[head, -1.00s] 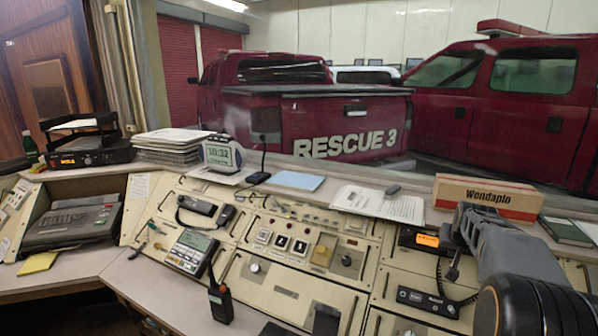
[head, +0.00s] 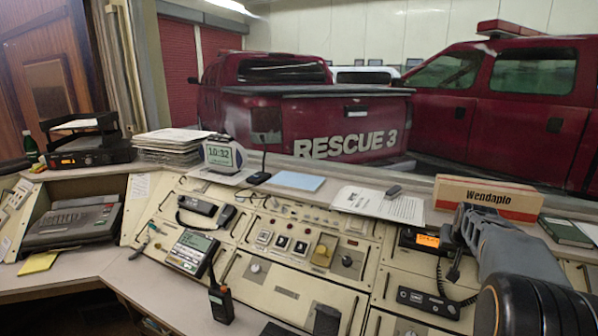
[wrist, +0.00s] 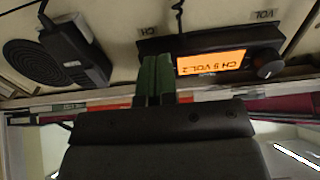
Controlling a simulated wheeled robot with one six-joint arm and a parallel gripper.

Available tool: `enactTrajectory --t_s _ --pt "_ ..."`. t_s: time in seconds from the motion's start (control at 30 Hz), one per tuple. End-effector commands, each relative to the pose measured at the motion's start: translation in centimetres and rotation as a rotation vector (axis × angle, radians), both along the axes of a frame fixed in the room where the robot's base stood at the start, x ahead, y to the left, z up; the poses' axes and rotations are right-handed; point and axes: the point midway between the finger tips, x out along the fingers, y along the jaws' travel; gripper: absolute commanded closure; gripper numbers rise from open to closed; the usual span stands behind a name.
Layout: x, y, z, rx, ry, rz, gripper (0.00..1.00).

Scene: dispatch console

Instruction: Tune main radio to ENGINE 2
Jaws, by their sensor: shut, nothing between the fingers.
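The main radio (head: 425,240) is a black unit with a lit orange display in the sloped console, at the right of the head view. The wrist view shows the radio (wrist: 210,50) upside down. Its display (wrist: 214,62) shows CH with a digit I cannot read surely, and VOL 2. A round knob (wrist: 268,65) sits at the VOL label end. My gripper (wrist: 155,62) is shut and empty, its green fingertips at the radio's CH end. They hide that part of the radio's face; I cannot tell whether they touch it.
A black handset (wrist: 75,52) with a cord hangs by a round speaker grille beside the radio. A Wendaplo box (head: 488,198) stands on the ledge behind my arm. A paper sheet (head: 375,205) lies to its left.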

Motion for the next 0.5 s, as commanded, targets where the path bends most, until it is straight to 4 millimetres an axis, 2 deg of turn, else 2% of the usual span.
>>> enactTrajectory --t_s 0.03,0.5 --pt "-0.1 -0.2 -0.9 0.004 0.011 -0.003 1.00" --pt "-0.9 -1.6 -1.0 0.005 0.013 -0.012 1.00"
